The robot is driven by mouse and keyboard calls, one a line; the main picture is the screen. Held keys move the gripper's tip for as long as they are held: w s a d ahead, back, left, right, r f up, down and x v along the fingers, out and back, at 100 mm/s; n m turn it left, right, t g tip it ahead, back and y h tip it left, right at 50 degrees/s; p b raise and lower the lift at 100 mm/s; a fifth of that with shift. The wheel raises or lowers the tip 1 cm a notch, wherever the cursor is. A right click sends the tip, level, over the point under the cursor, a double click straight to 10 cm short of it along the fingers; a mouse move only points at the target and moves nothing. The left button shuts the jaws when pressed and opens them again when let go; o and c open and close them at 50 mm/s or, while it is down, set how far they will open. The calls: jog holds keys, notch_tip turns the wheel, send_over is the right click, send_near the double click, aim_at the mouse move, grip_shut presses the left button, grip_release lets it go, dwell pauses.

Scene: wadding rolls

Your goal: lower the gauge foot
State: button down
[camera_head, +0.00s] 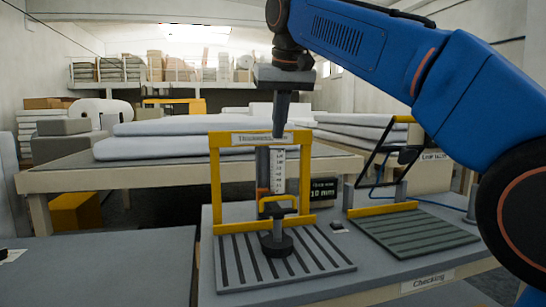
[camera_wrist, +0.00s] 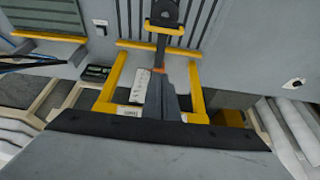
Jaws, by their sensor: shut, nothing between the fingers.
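The thickness gauge has a yellow frame (camera_head: 217,185) over a slatted grey plate (camera_head: 325,262), with an upright white scale (camera_head: 279,172) in it. The gauge foot (camera_head: 277,246) is a dark round disc on a stem, low over the plate; I cannot tell whether it touches. A yellow handle (camera_head: 279,198) sits above the foot. In the wrist view the foot (camera_wrist: 164,10) and handle (camera_wrist: 164,29) show at the top. My gripper (camera_head: 281,132) is shut and empty, pointing down at the height of the frame's top bar, above the handle.
A small display (camera_head: 323,191) reading 10 mm stands right of the frame. A green ribbed plate (camera_head: 415,232) with a tilted dark frame (camera_head: 380,155) is further right. A table with pale wadding (camera_head: 190,127) stands behind. An empty grey surface (camera_head: 90,268) lies at left.

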notch_tip(320, 180, up, 4)
jog(key=shift+f, duration=0.2)
dwell(0.4)
jog(key=s+d+f+m, duration=0.1)
jog(key=s+d+f, duration=0.5)
jog(key=d+f, duration=0.35)
jog(key=s+d+f, duration=0.5)
jog(key=d+f, duration=0.4)
jog(key=d, duration=0.2)
jog(key=s+d+f, duration=0.3)
jog(key=s+f, duration=0.3)
jog(key=f, duration=0.3)
jog(key=s+d+f+m, duration=0.1)
jog(key=s+d+f, duration=0.2)
jog(key=s+f, duration=0.3)
jog(key=s+d+f+m+h, duration=0.1)
jog(key=s+d+f, duration=0.2)
jog(key=f, duration=1.1)
jog(key=s, duration=0.3)
jog(key=shift+s, duration=0.4)
